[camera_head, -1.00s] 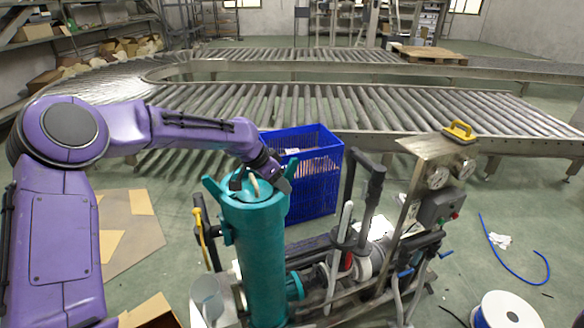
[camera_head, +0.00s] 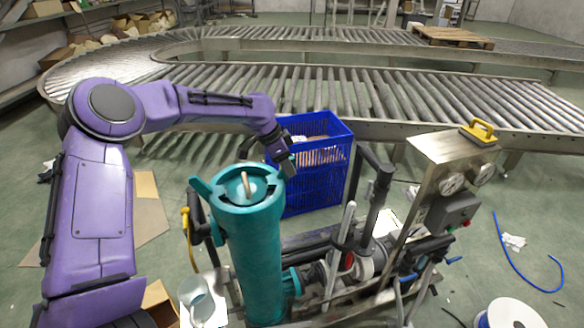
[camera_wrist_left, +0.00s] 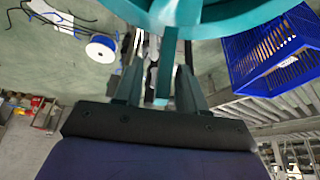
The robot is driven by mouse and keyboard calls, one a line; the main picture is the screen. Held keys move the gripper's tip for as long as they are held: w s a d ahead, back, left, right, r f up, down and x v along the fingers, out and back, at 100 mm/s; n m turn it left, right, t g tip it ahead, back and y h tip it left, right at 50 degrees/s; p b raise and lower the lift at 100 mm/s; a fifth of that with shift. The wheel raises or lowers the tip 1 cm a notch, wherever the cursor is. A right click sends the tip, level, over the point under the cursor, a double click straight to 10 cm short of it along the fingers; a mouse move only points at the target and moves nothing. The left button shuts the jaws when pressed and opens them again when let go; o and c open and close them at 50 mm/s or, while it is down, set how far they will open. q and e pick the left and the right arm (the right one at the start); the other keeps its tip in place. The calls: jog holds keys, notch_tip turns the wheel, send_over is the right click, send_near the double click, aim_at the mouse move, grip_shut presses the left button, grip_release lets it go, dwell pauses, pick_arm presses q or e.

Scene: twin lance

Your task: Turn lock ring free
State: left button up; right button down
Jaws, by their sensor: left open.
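The teal lock ring (camera_head: 240,186) sits on top of an upright teal cylinder (camera_head: 256,255). One of its lugs (camera_head: 201,186) sticks out at the left. A wooden-coloured handle stands at the middle of the top. My left gripper (camera_head: 288,168) is at the ring's far right edge, reaching down from behind. In the left wrist view the ring's underside (camera_wrist_left: 215,18) fills the top, and a teal lug (camera_wrist_left: 166,70) hangs between the open fingers (camera_wrist_left: 160,85). I cannot tell whether the fingers touch it. My right gripper is out of view.
A blue crate (camera_head: 318,185) stands behind the cylinder, in front of a roller conveyor (camera_head: 400,95). A pump skid with pipes and a gauge panel (camera_head: 450,160) stands to the right. A clear cup (camera_head: 195,298) stands at the cylinder's lower left. A white spool (camera_head: 510,315) lies front right.

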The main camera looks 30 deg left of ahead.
pick_arm(q)
jog(key=x, duration=0.3)
jog(key=shift+w+d+f, duration=0.1)
jog(key=shift+w+f, duration=0.15)
jog(key=shift+w, duration=0.1)
jog(key=shift+s, duration=0.1)
jog(key=shift+c, duration=0.6)
grip_shut()
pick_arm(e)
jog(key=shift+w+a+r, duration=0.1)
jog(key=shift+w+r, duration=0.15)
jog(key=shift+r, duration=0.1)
